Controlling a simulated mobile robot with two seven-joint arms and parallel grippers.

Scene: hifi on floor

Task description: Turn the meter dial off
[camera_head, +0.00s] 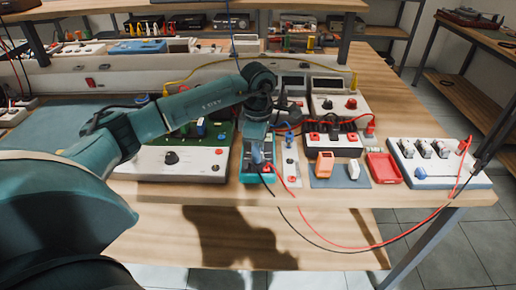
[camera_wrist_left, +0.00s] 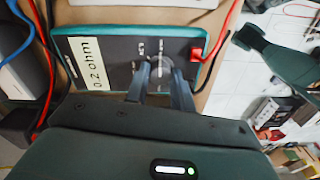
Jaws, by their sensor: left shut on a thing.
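The meter (camera_head: 258,188) is a dark box with a teal rim, lying near the front edge of the workbench. In the left wrist view the meter (camera_wrist_left: 112,50) shows a pale screen reading "0.2 ohm" and a round dial (camera_wrist_left: 160,66) on its face. My left gripper (camera_wrist_left: 160,74) is shut on the dial, one finger on each side. The fingers hide part of the dial, so I cannot tell its setting. In the head view my left gripper (camera_head: 257,148) comes down onto the meter from above. My right gripper is not in view.
Red and black leads (camera_head: 330,246) loop over the front edge of the workbench (camera_head: 200,200). A white control box (camera_head: 185,165) stands left of the meter. A red tray (camera_head: 384,168) and a white switch panel (camera_head: 440,170) lie to the right.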

